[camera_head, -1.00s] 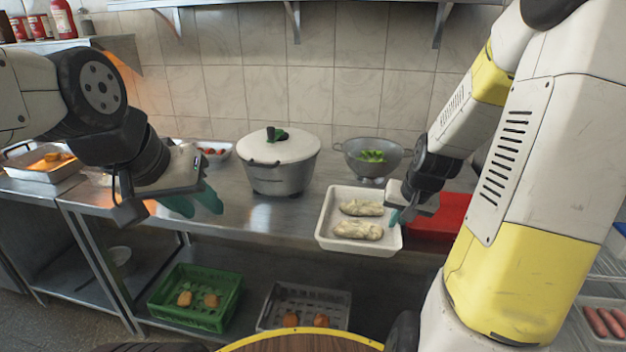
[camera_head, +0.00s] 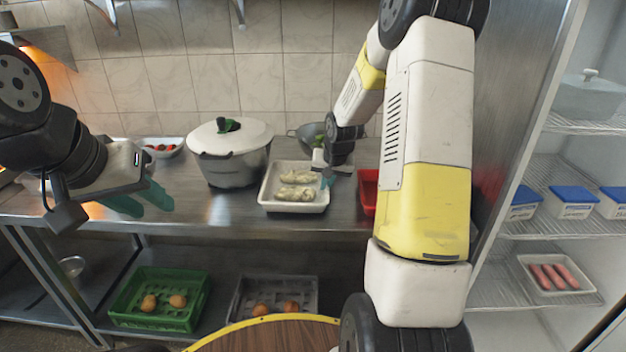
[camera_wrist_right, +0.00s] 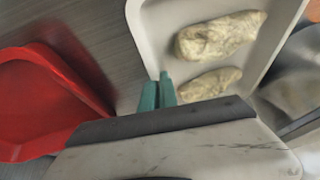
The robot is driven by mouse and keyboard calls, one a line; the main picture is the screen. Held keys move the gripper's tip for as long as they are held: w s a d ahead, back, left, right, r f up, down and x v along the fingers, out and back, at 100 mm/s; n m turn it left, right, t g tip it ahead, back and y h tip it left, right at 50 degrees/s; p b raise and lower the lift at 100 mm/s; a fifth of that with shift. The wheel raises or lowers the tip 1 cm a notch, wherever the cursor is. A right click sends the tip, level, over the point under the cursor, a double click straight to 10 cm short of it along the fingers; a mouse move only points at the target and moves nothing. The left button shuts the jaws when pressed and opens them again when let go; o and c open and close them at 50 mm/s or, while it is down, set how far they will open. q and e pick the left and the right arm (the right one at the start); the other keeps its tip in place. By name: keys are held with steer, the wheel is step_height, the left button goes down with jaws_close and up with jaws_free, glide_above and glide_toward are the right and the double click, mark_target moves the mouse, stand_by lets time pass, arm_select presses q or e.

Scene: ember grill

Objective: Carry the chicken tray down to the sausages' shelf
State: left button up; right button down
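The chicken tray (camera_head: 293,207), white with two pale pieces of chicken (camera_head: 297,176), rests on the steel counter. My right gripper (camera_head: 327,179) is at its right rim. In the right wrist view, the teal fingers (camera_wrist_right: 158,92) are close together with the rim of the tray (camera_wrist_right: 143,32) between them. My left gripper (camera_head: 142,200) hangs over the counter's front at the left, fingers apart and empty. The sausages (camera_head: 554,277) lie in a white tray on the low wire shelf (camera_head: 487,292) of the open fridge at the right.
A lidded pot (camera_head: 230,165) stands left of the chicken tray, a colander (camera_head: 305,133) behind it. A red tray (camera_head: 368,190) is at its right, partly behind my arm. Blue-lidded boxes (camera_head: 573,196) fill part of the shelf above the sausages. The sausages' shelf has bare room at its left.

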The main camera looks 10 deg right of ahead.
steer(key=shift+f, duration=0.6)
steer(key=shift+f, duration=0.1)
steer(key=c, duration=1.6)
jaws_free()
steer(key=shift+c, duration=0.2)
